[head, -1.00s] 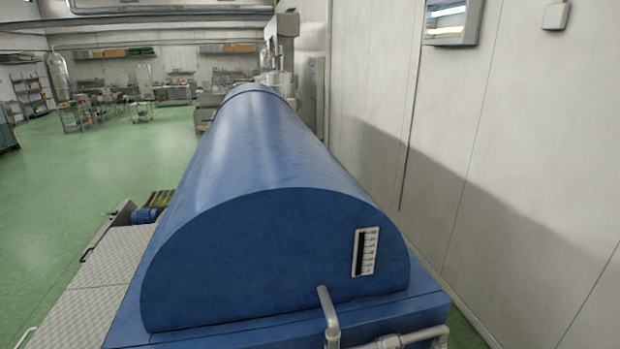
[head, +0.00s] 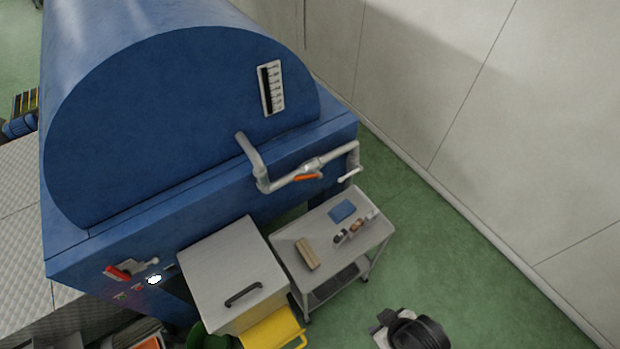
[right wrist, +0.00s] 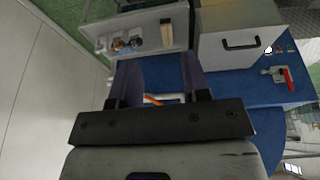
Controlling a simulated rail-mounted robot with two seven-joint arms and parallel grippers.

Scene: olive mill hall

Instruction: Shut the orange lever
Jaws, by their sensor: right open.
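The orange lever (head: 308,178) is on a grey pipe (head: 285,182) that runs across the front of the blue machine in the head view. In the right wrist view the orange lever (right wrist: 153,100) shows as a small strip between my gripper's fingers, partly hidden by the gripper body. My right gripper (head: 388,322) is low in the head view, below and to the right of the lever and apart from it. In the right wrist view its two fingers (right wrist: 158,72) are spread, with nothing held. My left gripper is not in view.
A grey cart (head: 345,262) with a wooden block, a blue item and small bottles stands below the lever. A grey box (head: 232,270) with a black handle is beside it. A red-handled valve (head: 118,272) is at lower left. The wall (head: 480,120) bounds the right.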

